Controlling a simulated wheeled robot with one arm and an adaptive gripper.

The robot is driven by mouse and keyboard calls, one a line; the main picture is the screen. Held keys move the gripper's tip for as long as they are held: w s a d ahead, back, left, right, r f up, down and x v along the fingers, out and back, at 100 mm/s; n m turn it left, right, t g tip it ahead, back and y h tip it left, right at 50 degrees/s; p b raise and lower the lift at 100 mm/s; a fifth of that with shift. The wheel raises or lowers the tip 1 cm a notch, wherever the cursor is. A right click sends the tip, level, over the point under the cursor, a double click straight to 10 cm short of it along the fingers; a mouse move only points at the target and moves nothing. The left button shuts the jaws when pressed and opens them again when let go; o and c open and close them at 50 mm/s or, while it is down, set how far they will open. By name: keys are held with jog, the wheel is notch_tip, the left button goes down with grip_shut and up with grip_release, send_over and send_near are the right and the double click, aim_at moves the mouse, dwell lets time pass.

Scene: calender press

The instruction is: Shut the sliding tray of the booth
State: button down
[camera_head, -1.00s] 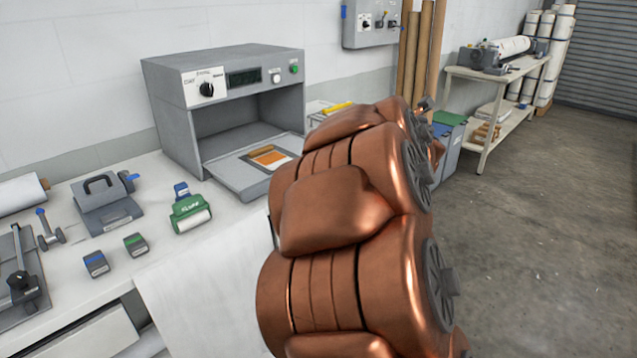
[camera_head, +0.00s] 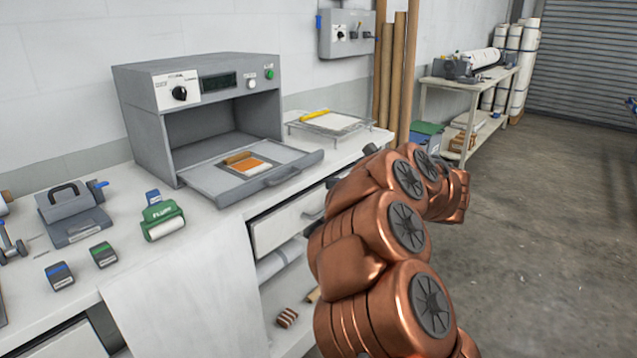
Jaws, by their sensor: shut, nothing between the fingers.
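The grey booth (camera_head: 148,120) stands on the white bench against the wall, its front open. Its sliding tray (camera_head: 222,187) sticks well out of the booth toward the front right, so it is open. The tray's front panel with a bar handle (camera_head: 278,179) is in plain view. An orange and brown sample card (camera_head: 250,165) lies on the tray. My copper-coloured arm fills the lower right, just right of the tray and apart from it in the picture. My gripper is not clearly visible; the arm links hide that area.
A green roller tool (camera_head: 162,219), small blocks (camera_head: 103,254) and a grey handled device (camera_head: 72,212) stand on the bench left of the tray. A wire rack (camera_head: 335,122) with a yellow item is behind it. A drawer (camera_head: 285,222) lies below. Open floor is at right.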

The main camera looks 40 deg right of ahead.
aim_at(290, 177)
jog(key=p+x, duration=0.2)
jog(key=x, duration=1.1)
jog(key=shift+w, duration=0.1)
jog(key=shift+w+f, duration=0.1)
